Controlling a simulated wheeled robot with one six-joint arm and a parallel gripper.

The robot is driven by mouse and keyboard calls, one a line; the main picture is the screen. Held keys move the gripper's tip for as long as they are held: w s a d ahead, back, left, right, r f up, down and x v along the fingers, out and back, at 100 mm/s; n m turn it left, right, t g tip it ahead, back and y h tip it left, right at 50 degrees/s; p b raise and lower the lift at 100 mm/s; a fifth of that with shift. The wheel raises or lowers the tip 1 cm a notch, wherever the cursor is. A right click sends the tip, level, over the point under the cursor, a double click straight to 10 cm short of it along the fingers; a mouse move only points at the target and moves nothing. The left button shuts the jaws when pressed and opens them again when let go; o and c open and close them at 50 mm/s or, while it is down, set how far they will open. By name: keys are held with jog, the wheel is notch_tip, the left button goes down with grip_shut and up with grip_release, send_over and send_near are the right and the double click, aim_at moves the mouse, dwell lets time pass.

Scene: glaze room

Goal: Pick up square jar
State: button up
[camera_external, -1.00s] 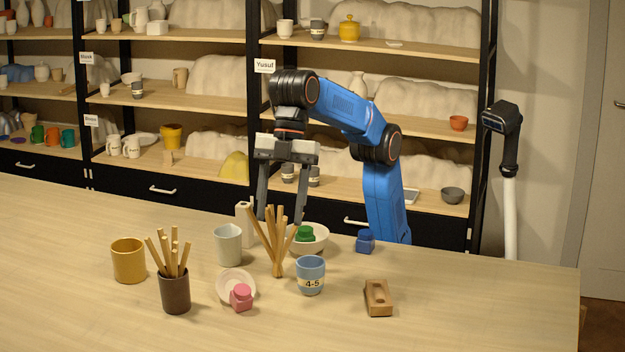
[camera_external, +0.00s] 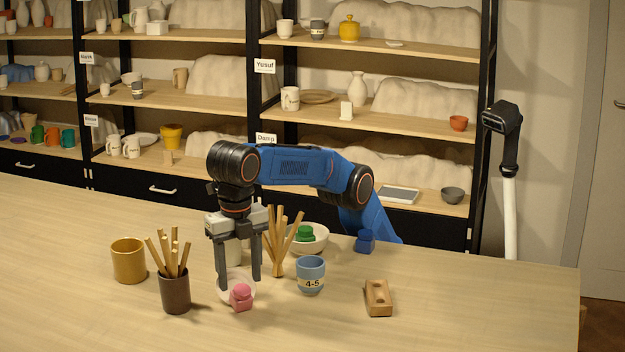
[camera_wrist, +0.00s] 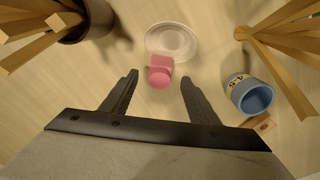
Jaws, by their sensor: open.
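A small pink square jar with a knob-like lid (camera_external: 241,297) stands on the table in front of a white saucer (camera_external: 236,276). In the wrist view the pink jar (camera_wrist: 160,72) lies between the fingertips, just below the saucer (camera_wrist: 172,40). My gripper (camera_external: 239,282) is open, pointing down, above and just behind the jar; it also shows in the wrist view (camera_wrist: 159,77). I see no contact with the jar.
A dark cup of wooden sticks (camera_external: 174,293) and a yellow cup (camera_external: 128,262) stand left. A blue "4-5" cup (camera_external: 310,276), standing sticks (camera_external: 278,255) and a wooden block with holes (camera_external: 378,299) are right. The front table is clear.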

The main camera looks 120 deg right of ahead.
aim_at(240, 286)
jog(key=shift+f, duration=3)
grip_shut()
